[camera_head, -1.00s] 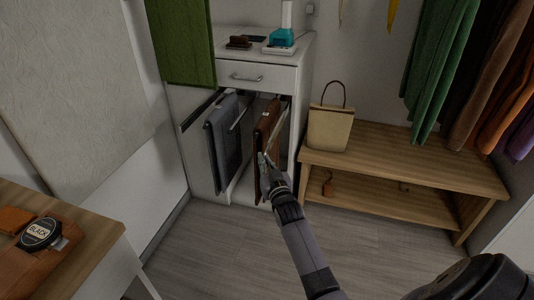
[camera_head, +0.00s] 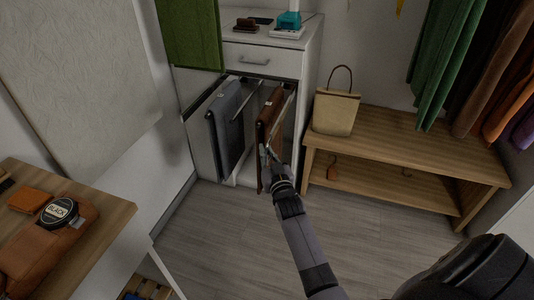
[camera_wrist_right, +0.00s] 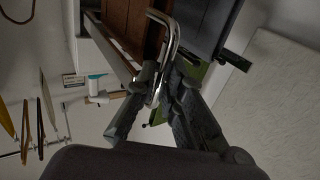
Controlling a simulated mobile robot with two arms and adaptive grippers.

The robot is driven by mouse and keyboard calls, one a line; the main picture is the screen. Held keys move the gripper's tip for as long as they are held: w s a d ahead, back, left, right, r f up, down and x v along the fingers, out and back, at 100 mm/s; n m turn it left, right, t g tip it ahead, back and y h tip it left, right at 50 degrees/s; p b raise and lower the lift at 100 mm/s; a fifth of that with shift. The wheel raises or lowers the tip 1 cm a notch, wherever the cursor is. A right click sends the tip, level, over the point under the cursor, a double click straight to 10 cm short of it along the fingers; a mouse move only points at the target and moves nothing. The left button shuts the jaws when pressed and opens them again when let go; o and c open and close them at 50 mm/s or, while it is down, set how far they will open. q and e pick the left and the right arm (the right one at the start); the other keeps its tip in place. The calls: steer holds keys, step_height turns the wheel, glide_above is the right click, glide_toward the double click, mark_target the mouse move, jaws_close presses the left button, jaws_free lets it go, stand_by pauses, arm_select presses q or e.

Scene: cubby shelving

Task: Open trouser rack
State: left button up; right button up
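The trouser rack hangs in the open bay of a white cabinet, below its drawer. Grey trousers (camera_head: 227,122) hang on its left side and brown trousers (camera_head: 268,125) on its right. My right gripper (camera_head: 265,152) is at the front of the brown trousers. In the right wrist view, a bent metal handle (camera_wrist_right: 174,32) runs between the fingertips of this gripper (camera_wrist_right: 163,78). The fingers are drawn close together and look shut on the bar. My left gripper is not in view.
The drawer (camera_head: 262,61) above the rack is shut. A wooden bench (camera_head: 400,146) with a beige bag (camera_head: 334,112) stands right of the cabinet. A wooden table (camera_head: 95,245) is at lower left. The floor (camera_head: 220,235) before the cabinet is clear.

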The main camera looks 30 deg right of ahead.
steer(key=shift+o, duration=0.3)
steer(key=v, duration=1.2)
